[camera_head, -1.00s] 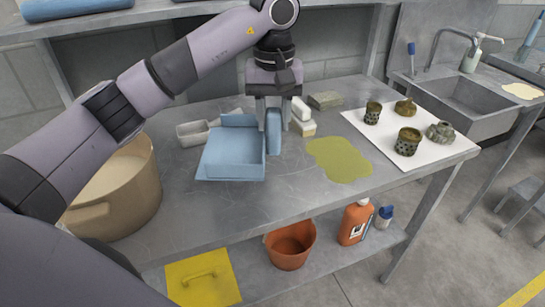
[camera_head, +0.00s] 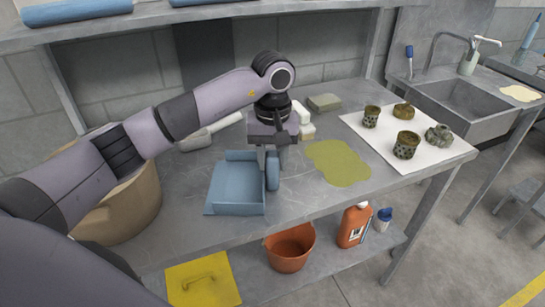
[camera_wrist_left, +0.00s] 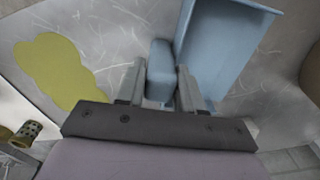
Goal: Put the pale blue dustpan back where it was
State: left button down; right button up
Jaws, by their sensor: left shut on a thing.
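The pale blue dustpan (camera_head: 238,184) is over the front middle of the metal table, its open pan toward the left and its handle (camera_head: 272,172) on the right. My left gripper (camera_head: 271,158) reaches down from above and is shut on the dustpan's handle. In the left wrist view the two fingers (camera_wrist_left: 161,85) stand on either side of the blue handle, with the dustpan's pan (camera_wrist_left: 228,45) beside them. I cannot tell whether the dustpan touches the table. My right gripper is not in view.
A yellow-green puddle (camera_head: 338,163) lies right of the dustpan. A white mat (camera_head: 385,140) holds several dirty metal parts. A scoop (camera_head: 197,140), a white-handled brush (camera_head: 303,122) and a grey-green block (camera_head: 324,102) lie behind. A large tan pot (camera_head: 125,205) stands left. An orange bucket (camera_head: 289,247) is below.

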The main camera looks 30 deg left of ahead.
pick_arm(q)
jog(key=c, duration=0.7)
grip_release()
jog(key=shift+f, duration=0.1)
notch_tip(320, 180, up, 12)
jog(key=shift+r, duration=0.2)
jog(key=shift+f, duration=0.1)
